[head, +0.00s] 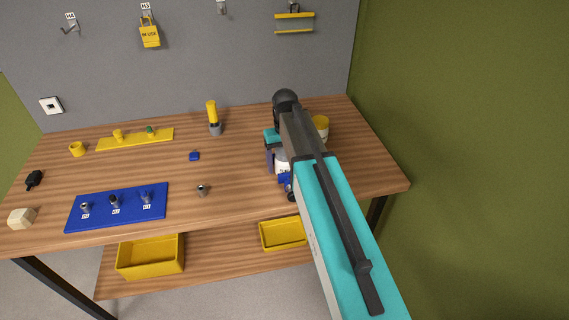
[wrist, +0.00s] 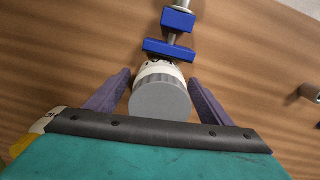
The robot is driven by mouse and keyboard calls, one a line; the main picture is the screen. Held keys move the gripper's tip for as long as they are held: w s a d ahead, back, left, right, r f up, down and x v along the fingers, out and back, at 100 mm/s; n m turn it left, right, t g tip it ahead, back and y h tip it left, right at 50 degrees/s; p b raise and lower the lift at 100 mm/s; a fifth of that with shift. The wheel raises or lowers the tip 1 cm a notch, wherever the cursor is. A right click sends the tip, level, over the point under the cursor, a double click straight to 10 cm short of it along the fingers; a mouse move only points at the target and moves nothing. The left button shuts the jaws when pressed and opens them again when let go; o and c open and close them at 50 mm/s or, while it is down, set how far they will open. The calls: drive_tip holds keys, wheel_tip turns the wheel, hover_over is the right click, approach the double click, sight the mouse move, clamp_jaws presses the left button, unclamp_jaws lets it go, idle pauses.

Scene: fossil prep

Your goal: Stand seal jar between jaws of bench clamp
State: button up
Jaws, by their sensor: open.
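The seal jar (wrist: 160,99) has a round grey lid and a white body with dark marks. In the wrist view it stands between the two purple fingers of my gripper (wrist: 160,78), which are open, with a gap on each side. The bench clamp (wrist: 168,49) shows two blue blocks on a metal screw, just beyond the jar. The jar is close against the nearer block; I cannot tell if they touch. Any clamp part under my gripper is hidden. In the head view the white jar (head: 281,166) and blue clamp (head: 285,180) show partly beside my arm.
A small metal fitting (head: 202,189) stands left of the clamp. A blue mat (head: 75,222) with several metal pieces lies further left. A yellow-and-grey tool (head: 213,118) stands at the back. A yellow container (head: 321,128) is partly behind my arm. The wood between is mostly clear.

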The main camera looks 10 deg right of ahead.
drive_tip(key=shift+r+b, duration=1.45)
drive_tip(key=shift+r, duration=4.5)
